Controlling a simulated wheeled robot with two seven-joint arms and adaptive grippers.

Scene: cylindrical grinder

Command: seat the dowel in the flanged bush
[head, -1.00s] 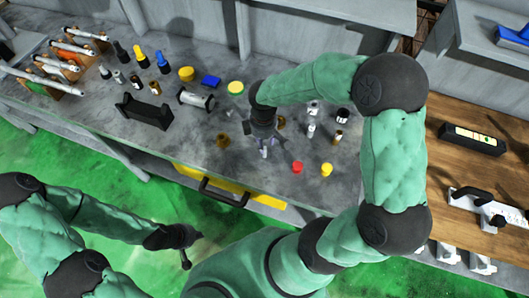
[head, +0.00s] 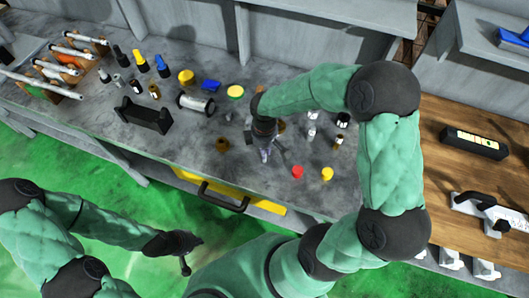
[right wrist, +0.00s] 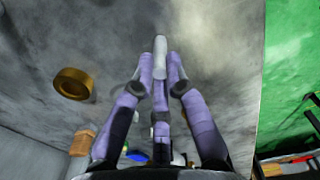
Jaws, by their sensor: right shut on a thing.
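My right gripper (head: 268,152) is over the middle of the grey bench in the head view. In the right wrist view its purple fingers (right wrist: 160,85) are closed around a pale grey dowel (right wrist: 160,48), whose end sticks out past the fingertips. A brass ring-shaped part, seemingly the flanged bush (right wrist: 74,83), stands apart to the left of the fingers. It seems to be the brass piece (head: 222,143) left of the gripper in the head view. The dowel is hard to make out there. My left gripper (head: 185,252) hangs over the green floor, away from the bench; its jaws are too small to judge.
A black cradle (head: 145,114) and a silver cylinder (head: 196,103) lie to the left. Red (head: 297,172) and yellow (head: 327,174) caps stand right of the gripper, with several small bottles behind. A yellow-capped round part (head: 235,92) stands at the back.

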